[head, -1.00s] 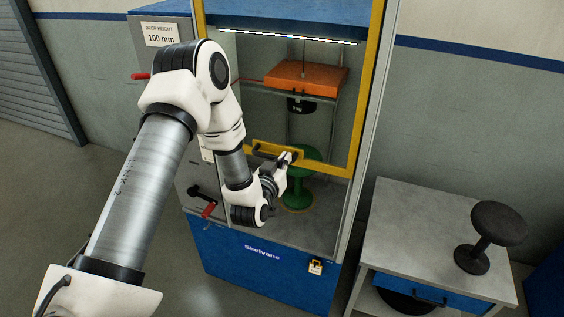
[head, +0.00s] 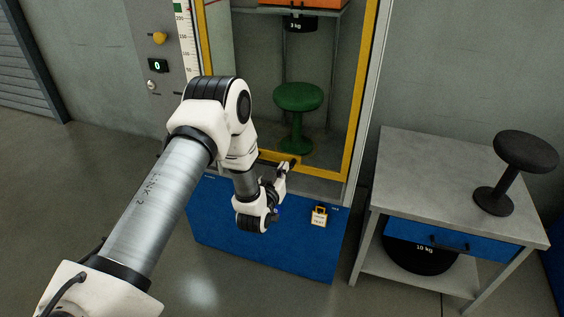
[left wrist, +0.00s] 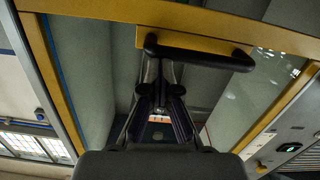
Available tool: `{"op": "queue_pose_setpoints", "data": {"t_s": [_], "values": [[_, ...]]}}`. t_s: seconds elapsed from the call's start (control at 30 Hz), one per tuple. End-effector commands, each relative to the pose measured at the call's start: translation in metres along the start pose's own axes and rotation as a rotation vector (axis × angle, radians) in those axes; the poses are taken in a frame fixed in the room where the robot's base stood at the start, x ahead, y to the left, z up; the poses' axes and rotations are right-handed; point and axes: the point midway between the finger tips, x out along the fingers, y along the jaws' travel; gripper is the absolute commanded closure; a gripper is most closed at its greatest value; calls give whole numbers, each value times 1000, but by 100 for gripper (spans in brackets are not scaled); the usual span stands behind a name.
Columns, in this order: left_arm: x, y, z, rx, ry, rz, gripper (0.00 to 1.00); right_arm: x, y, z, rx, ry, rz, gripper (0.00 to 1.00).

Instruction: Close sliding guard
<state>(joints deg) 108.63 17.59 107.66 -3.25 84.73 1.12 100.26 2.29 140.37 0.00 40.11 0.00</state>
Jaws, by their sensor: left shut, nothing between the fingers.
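The sliding guard is a clear panel in a yellow frame (head: 354,130) on the front of a tall test machine. Its lower yellow bar sits low, with a narrow grey strip between it and the blue base. My left gripper (head: 288,166) is shut and empty at this lower bar. In the left wrist view the gripper (left wrist: 158,68) points at the black bar handle (left wrist: 205,56) on the yellow bar (left wrist: 205,20). Its tips overlap the handle's left end; I cannot tell whether they touch. In the head view the arm and gripper hide part of the bar. My right gripper is not in view.
A green stool (head: 298,98) stands inside the machine under a hanging weight (head: 300,23). A grey table (head: 425,185) with a black stool (head: 524,152) stands at right. The floor at left is clear.

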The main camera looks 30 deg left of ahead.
Motion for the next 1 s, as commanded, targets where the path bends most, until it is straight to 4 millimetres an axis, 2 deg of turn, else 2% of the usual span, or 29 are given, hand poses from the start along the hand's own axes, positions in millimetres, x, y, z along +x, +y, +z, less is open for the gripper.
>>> {"op": "queue_pose_setpoints", "data": {"t_s": [0.03,0.1,0.23,0.4,0.6,1.0], "values": [[5,-2,23,1,10,2,100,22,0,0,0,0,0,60],[6,-4,39,1,12,2,100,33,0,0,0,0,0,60],[9,-7,63,0,13,2,100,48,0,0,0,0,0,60],[11,-9,80,0,15,2,100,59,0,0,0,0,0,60],[11,-9,84,-1,17,2,100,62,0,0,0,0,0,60],[12,-8,79,-1,19,4,100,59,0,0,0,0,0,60]]}}
